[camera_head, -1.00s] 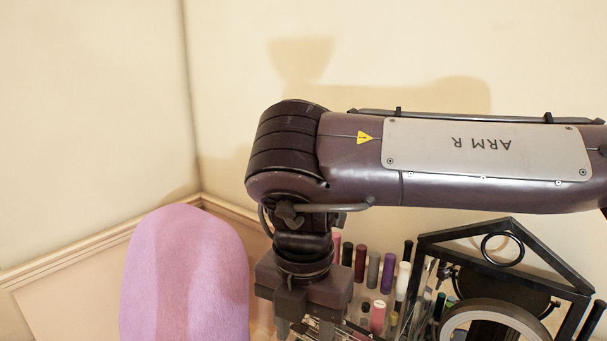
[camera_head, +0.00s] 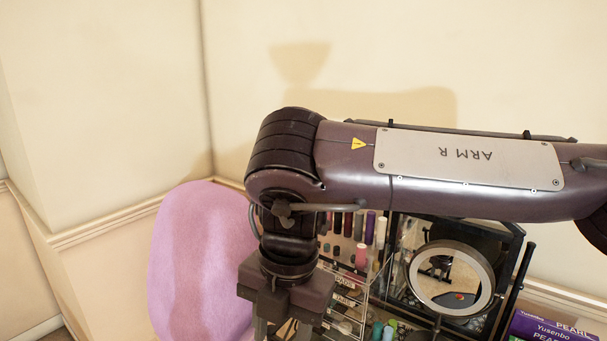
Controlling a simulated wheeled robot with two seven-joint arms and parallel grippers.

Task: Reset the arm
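My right arm (camera_head: 450,170), labelled "ARM R", reaches in from the right edge and spans the middle of the head view. Its wrist bends down at the left end. My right gripper (camera_head: 286,325) points downward at the bottom of the view, in front of the cosmetics rack. Parts of its fingers show, but the tips are cut off by the lower edge, so I cannot tell whether it is open or shut. My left gripper is not in view.
A pink-purple chair back (camera_head: 200,265) stands left of the gripper. A rack of cosmetics (camera_head: 345,300) and a round ring-framed mirror (camera_head: 450,278) stand behind and right. Purple boxes (camera_head: 545,328) lie at lower right. Cream walls close off the back.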

